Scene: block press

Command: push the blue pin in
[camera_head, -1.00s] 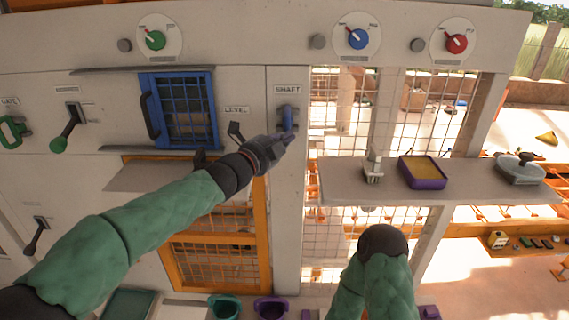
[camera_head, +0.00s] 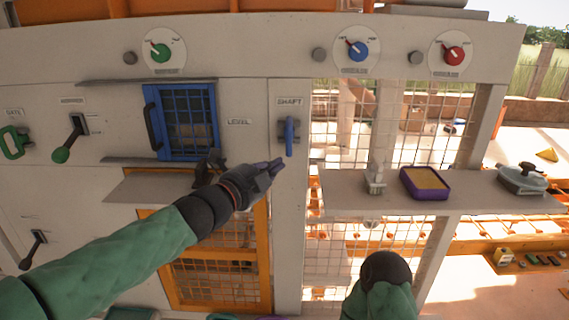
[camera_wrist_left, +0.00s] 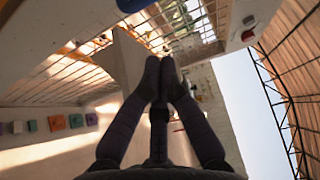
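The blue pin (camera_head: 289,136) sits in a grey bracket on the pale panel under the SHAFT label (camera_head: 290,101). It looks upright; how deep it sits I cannot tell. My left gripper (camera_head: 273,168) is below and slightly left of the pin, apart from it. In the left wrist view its two dark fingers (camera_wrist_left: 160,72) are together at the tips with nothing visible between them. My right forearm shows at the bottom right, but its gripper does not.
A blue mesh door (camera_head: 183,122) with a dark handle is left of the shaft panel. A shelf (camera_head: 340,201) to the right carries a purple tray (camera_head: 424,194) and a lidded pot (camera_head: 522,180). Dials line the top of the wall.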

